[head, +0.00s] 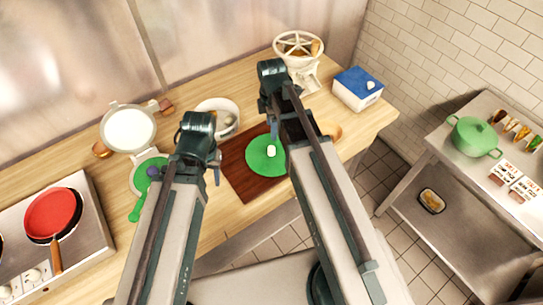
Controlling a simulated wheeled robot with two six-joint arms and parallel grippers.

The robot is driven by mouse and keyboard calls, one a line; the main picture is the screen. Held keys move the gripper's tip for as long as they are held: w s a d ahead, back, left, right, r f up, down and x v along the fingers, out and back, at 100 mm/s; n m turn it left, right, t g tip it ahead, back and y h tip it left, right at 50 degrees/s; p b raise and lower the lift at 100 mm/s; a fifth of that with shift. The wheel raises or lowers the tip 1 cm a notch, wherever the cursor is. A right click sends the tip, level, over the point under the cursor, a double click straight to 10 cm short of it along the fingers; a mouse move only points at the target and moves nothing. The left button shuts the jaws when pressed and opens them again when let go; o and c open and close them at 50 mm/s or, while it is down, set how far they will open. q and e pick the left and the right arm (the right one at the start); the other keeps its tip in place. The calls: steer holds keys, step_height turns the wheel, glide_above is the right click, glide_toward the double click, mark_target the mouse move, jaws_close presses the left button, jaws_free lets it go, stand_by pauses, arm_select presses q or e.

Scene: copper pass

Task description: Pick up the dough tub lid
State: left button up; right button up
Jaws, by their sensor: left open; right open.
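A white box-shaped tub with a blue lid (358,83) stands near the right end of the wooden counter; it looks like the dough tub. My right gripper (276,125) is over the counter, left of the tub and clear of the lid. It is open, and its fingers are partly hidden by my own arm. My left gripper (215,172) is open further left, near the brown board, and is also partly hidden. I see nothing held in either gripper.
A green disc (258,163) with a white knob-like piece lies on a brown board (238,180). A white spoked-top vessel (297,45) stands left of the tub, near a white bowl (226,106). A stove with a red pan (52,211) is at left. A green pot (472,136) stands on the right table.

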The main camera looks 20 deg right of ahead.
mark_target(272, 148)
arm_select(q)
steer(key=shift+f+b, duration=5.3)
steer(key=shift+f, duration=0.5)
arm_select(e)
steer(key=shift+w+f, duration=0.1)
steer(key=shift+f, duration=5.75)
steer(key=shift+r, duration=0.1)
jaws_close()
